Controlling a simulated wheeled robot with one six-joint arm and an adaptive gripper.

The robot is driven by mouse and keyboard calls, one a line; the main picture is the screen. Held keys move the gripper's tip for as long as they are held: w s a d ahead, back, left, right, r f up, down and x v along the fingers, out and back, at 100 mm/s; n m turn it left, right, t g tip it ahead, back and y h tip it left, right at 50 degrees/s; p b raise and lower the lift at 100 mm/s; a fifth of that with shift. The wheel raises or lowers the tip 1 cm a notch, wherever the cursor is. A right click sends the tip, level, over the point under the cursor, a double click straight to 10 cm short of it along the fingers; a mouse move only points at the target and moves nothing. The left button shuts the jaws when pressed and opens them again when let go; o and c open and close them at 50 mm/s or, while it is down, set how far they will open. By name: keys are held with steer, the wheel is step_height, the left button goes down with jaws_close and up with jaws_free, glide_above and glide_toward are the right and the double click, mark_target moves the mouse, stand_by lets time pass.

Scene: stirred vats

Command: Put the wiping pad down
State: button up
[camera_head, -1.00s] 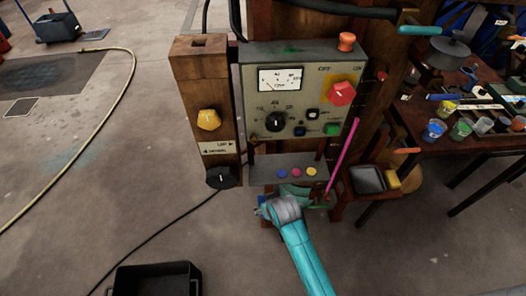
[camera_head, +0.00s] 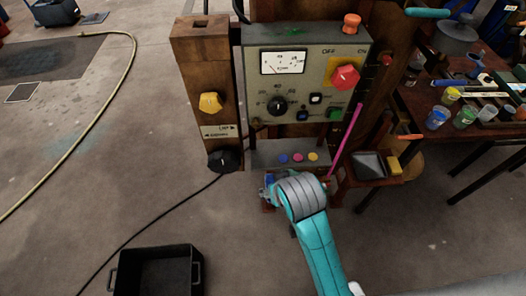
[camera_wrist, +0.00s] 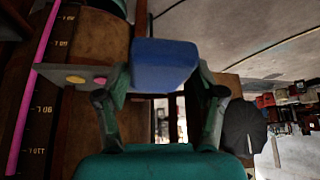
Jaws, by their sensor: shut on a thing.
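The blue wiping pad (camera_wrist: 165,62) sits between the two fingers of my gripper (camera_wrist: 162,88) in the wrist view. The fingers are shut on it from both sides. In the head view my gripper (camera_head: 268,190) is just below the small shelf with coloured buttons (camera_head: 290,157), at the foot of the control panel. A small blue part of the pad (camera_head: 269,179) shows there; the arm hides what lies behind it.
A side ledge at right holds a dark tray (camera_head: 369,166) and a yellow block (camera_head: 394,166). A pink rod (camera_head: 346,138) leans by the panel (camera_head: 300,85). A black knob (camera_head: 223,159) is at left. A black bin (camera_head: 157,272) stands on the floor.

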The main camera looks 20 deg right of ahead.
glide_toward(262, 153)
step_height(262, 153, down, 4)
steer(key=shift+a+r, duration=0.1)
steer(key=shift+r, duration=0.1)
steer(key=w, duration=0.3)
steer(key=shift+w+f, duration=0.15)
steer(key=shift+w, duration=0.05)
steer(key=shift+s+f, duration=0.1)
steer(key=shift+f, duration=0.55)
steer(key=shift+f, duration=0.1)
steer(key=o, duration=1)
